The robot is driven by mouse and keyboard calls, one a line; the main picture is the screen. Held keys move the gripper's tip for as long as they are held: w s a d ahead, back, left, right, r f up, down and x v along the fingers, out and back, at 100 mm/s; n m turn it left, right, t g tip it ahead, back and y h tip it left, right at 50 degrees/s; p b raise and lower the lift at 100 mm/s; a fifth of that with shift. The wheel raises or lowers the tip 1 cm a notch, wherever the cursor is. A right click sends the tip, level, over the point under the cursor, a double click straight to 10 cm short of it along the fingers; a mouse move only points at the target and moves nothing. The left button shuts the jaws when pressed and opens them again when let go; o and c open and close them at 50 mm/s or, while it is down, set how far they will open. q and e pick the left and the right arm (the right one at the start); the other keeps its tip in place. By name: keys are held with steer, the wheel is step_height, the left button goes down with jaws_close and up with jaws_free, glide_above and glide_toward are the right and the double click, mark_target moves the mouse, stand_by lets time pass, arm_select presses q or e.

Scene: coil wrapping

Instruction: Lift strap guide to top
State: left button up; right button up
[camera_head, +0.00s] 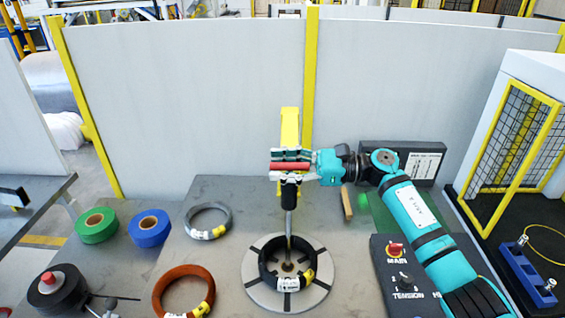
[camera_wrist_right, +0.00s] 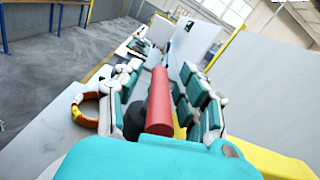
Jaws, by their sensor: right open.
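The strap guide has a red handle (camera_head: 287,166), with a dark block and thin rod (camera_head: 289,222) below it reaching down toward the coil. My right gripper (camera_head: 291,160) comes in from the right at the handle. In the right wrist view the red handle (camera_wrist_right: 159,102) lies between the two teal fingers (camera_wrist_right: 162,95), with visible gaps on both sides, so the gripper is open around it. A black coil (camera_head: 286,263) with a yellow-and-white label lies on the round slotted turntable (camera_head: 260,296). My left gripper is out of view.
A yellow post (camera_head: 290,125) rises behind the handle. A grey ring (camera_head: 208,220) and an orange ring (camera_head: 184,290) lie left of the turntable, with green (camera_head: 97,225) and blue (camera_head: 149,228) rolls farther left. A control box (camera_head: 398,268) stands right; a white partition (camera_head: 190,110) closes the back.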

steer(key=shift+c, duration=0.4)
jaws_close()
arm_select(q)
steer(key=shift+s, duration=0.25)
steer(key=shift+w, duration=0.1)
arm_select(e)
steer(key=shift+r, duration=0.15)
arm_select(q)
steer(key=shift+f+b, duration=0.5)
arm_select(e)
step_height(320, 180, up, 22)
steer(key=shift+d+r, duration=0.15)
steer(key=shift+r, duration=0.1)
